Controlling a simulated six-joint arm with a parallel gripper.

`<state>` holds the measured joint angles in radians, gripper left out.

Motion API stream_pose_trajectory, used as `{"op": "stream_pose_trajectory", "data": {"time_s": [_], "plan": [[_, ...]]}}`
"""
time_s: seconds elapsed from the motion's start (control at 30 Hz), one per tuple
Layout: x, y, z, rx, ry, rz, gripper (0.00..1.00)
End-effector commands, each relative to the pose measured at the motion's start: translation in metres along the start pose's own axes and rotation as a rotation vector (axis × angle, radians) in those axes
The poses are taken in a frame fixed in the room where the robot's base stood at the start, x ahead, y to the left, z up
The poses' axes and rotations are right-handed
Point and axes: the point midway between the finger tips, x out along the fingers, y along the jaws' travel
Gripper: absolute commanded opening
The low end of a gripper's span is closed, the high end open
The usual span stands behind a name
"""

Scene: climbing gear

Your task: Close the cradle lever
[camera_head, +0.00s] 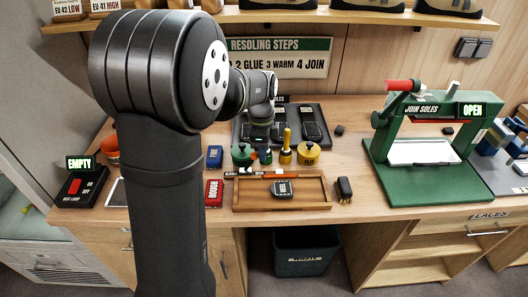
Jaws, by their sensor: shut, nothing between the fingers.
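No part is labelled as a cradle. A green press (375,158) marked JOIN SOLES stands at the right of the bench, with a lit OPEN sign (472,110). A lever with a red grip (398,86) sticks out to the left at its top left. A blue device (515,143) is cut off by the right edge, so I cannot tell whether it has a lever. My gripper (261,138) points down near the dark tray at the bench's middle, well left of the press and lever. It is small and partly lost against the dark tray, and appears shut and empty.
A dark tray (296,141) holds dark soles. In front are green and yellow pots (308,153), a wooden tray (250,207) and a dark brush (344,189). A box (84,187) with an EMPTY sign stands left. A shelf (300,17) with shoes overhangs the back.

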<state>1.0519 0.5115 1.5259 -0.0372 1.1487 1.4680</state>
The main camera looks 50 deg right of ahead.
Motion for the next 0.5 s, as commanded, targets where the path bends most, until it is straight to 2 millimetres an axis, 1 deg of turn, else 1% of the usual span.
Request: {"op": "stream_pose_trajectory", "data": {"time_s": [0.27, 0.5], "plan": [[-0.008, 0.002, 0.014, 0.002, 0.142, -0.023, 0.0], [-0.014, 0.005, 0.035, 0.011, 0.364, -0.055, 0.0]]}}
